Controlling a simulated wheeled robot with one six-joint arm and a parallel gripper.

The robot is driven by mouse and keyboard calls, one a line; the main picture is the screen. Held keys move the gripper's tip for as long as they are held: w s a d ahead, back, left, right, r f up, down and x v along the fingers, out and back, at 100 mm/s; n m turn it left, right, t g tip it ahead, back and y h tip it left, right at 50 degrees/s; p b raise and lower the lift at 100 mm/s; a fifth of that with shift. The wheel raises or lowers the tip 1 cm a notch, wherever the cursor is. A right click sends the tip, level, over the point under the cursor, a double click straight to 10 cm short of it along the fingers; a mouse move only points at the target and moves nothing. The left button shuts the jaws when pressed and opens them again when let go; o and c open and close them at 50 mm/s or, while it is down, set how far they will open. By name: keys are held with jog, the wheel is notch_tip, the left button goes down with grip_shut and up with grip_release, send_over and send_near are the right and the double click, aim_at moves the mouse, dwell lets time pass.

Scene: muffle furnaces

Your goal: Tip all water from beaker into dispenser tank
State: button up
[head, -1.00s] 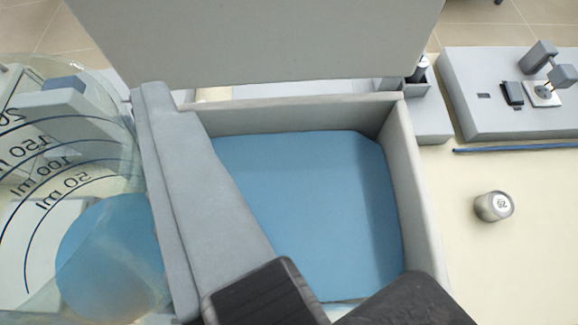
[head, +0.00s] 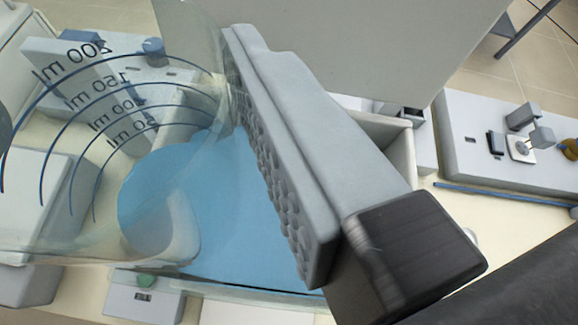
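The clear beaker (head: 60,225), with blue marks from 50 to 200 ml, fills the left of the view and lies strongly tilted. The grey padded finger of my gripper (head: 285,150) rests along its right side; the other finger cannot be made out. The dispenser tank (head: 402,148) is a pale open box with blue water inside, partly hidden by the finger and beaker. The beaker overlaps the tank's left part in the picture. Blue shows through the glass; I cannot tell how much is water in the beaker and how much is tank water.
A large grey panel (head: 330,50) stands upright behind the tank. At the right is a grey bench unit (head: 465,115) with small instruments and a blue rod (head: 500,194).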

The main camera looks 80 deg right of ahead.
jog(key=shift+r, duration=1.95)
